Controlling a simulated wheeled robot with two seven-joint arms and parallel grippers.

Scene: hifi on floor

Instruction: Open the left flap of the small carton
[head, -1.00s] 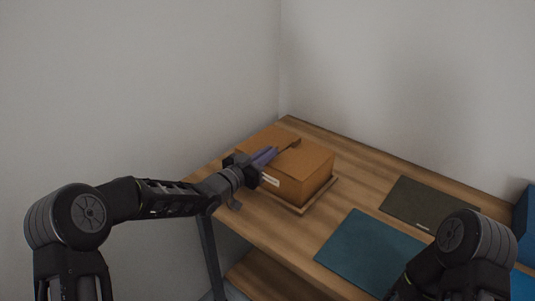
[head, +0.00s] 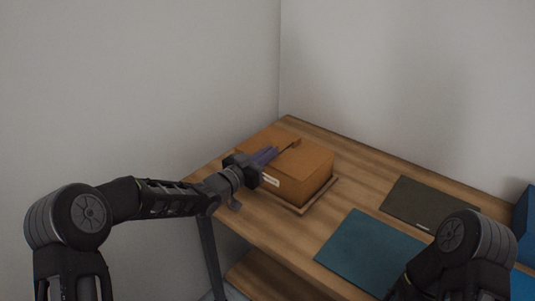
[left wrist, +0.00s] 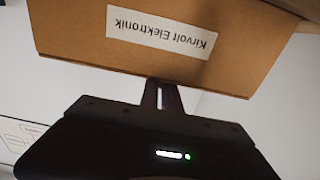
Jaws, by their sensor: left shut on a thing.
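The small brown carton (head: 312,167) stands on a thin board on the table in the head view. Its top looks closed, and a small dark brown notch or tab (head: 295,143) shows on the top near the fingertips. My left gripper (head: 273,154) reaches over the carton's left part with its purplish fingers low along the top. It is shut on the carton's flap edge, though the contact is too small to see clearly. In the left wrist view the carton (left wrist: 70,35) shows a white label reading "Kirvolt Elektronik", upside down. My right gripper is out of view.
The thin board (head: 322,194) shows under the carton. A teal mat (head: 365,247) and a dark olive mat (head: 425,200) lie to the right on the wooden table (head: 360,165). A blue object (head: 525,225) stands at the right edge. Walls rise behind the table.

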